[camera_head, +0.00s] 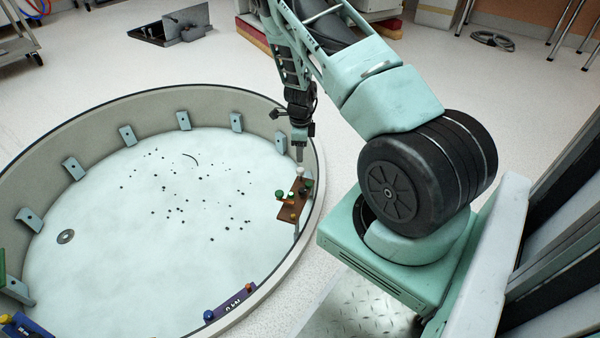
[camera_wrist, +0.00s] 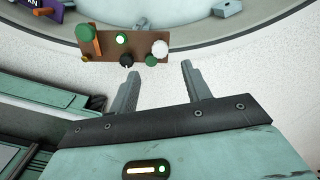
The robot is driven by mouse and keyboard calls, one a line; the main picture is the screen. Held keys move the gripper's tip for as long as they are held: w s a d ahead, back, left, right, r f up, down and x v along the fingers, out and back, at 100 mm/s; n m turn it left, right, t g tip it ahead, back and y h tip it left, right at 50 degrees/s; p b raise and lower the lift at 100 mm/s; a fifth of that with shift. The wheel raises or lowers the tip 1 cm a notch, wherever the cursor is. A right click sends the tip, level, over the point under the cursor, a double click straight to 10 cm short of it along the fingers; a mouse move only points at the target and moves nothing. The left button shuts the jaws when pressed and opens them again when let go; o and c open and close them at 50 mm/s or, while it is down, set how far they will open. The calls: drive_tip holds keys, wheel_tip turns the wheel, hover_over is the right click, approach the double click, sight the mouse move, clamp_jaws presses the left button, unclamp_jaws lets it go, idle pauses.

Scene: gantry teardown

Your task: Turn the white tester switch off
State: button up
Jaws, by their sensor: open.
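A brown panel (camera_head: 289,207) is mounted at the right inner wall of the round basin and also shows in the wrist view (camera_wrist: 104,50). It bears several coloured knobs. A white round knob (camera_wrist: 160,48) is at its right end in the wrist view; in the head view the white knob (camera_head: 299,172) is at the panel's top. My gripper (camera_head: 299,155) is over the panel's upper end. In the wrist view my gripper (camera_wrist: 160,70) is open and empty, with the white knob a little beyond the gap between the fingertips. I cannot tell whether it is on or off.
The panel also bears a large green knob (camera_wrist: 86,33), a lit green button (camera_wrist: 121,39), a black knob (camera_wrist: 127,60) and an orange lever (camera_wrist: 98,47) close by. The basin rim (camera_head: 318,215) curves around. A purple panel (camera_head: 230,302) sits at the basin's near wall.

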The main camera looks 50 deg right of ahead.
sight(301, 169)
wheel_tip(301, 169, down, 8)
drive_tip(key=b, duration=0.3)
drive_tip(key=shift+f, duration=0.2)
drive_tip(key=c, duration=1)
